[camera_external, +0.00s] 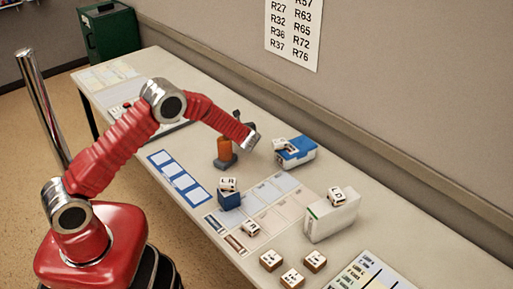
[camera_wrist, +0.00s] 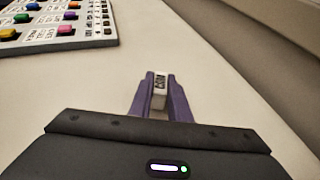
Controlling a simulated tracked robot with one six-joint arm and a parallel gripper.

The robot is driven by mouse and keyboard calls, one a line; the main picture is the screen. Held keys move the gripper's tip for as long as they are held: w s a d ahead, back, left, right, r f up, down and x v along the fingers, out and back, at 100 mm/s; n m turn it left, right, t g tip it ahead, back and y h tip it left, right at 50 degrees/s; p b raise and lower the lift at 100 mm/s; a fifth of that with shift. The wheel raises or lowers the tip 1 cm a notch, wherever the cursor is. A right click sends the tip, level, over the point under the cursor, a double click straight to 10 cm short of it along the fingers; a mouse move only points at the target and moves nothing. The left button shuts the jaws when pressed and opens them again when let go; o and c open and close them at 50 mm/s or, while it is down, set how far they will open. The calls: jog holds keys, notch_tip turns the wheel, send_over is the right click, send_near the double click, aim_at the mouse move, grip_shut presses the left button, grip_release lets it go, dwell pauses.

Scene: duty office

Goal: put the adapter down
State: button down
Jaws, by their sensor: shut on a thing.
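My gripper (camera_wrist: 160,82) is shut on a small block with a pale top, dark lettering and a grey side, which I take to be the adapter (camera_wrist: 159,98). It sits between the purple fingers in the wrist view. In the external view my gripper (camera_external: 250,141) is above the far half of the table, behind an orange cylinder on a dark base (camera_external: 224,148). The held thing cannot be made out there. The gap between it and the table (camera_wrist: 120,75) cannot be told.
A panel with coloured buttons (camera_wrist: 60,25) lies at the upper left of the wrist view. A blue-and-white box (camera_external: 298,150), a small blue box (camera_external: 229,201) and a white box (camera_external: 325,221) bear lettered cubes. A blue-framed card (camera_external: 180,178) lies flat. Bare table surrounds the gripper in the wrist view.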

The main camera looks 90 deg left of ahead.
jog(key=shift+f, duration=0.35)
jog(key=c, duration=1.6)
grip_release()
jog(key=shift+r, duration=0.1)
notch_tip(320, 180, up, 10)
jog(key=shift+f, duration=0.1)
